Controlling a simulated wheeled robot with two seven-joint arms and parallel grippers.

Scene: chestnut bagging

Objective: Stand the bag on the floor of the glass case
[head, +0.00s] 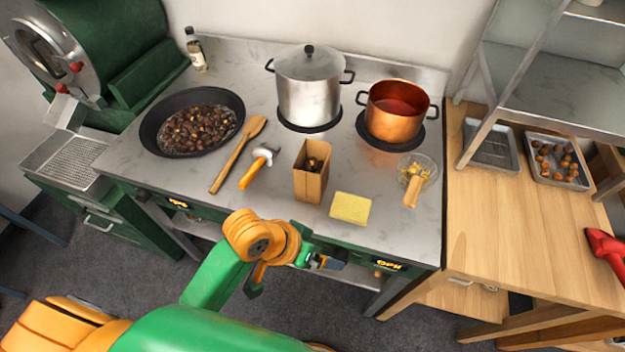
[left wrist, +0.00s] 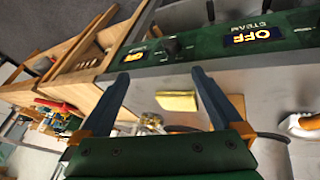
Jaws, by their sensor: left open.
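The brown paper bag (head: 308,186) stands upright and open on the marble counter (head: 270,205), with chestnuts showing inside. The glass case (head: 560,85) is at the upper right, a metal frame with glass panes and a grey floor, above the wooden table. My left gripper (head: 328,262) is at the front edge of the counter, below and apart from the bag. Its two blue fingers (left wrist: 160,74) are spread and empty in the left wrist view. The bag is not clear in that view. My right gripper is not in view.
A yellow sponge (head: 350,208), a glass bowl (head: 427,165), an orange-handled tool (head: 255,170) and a wooden spoon (head: 235,158) lie around the bag. A silver pot (head: 308,90), copper pot (head: 395,122) and chestnut pan (head: 150,130) stand behind. Trays (head: 533,172) lie on the wooden table (head: 500,235).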

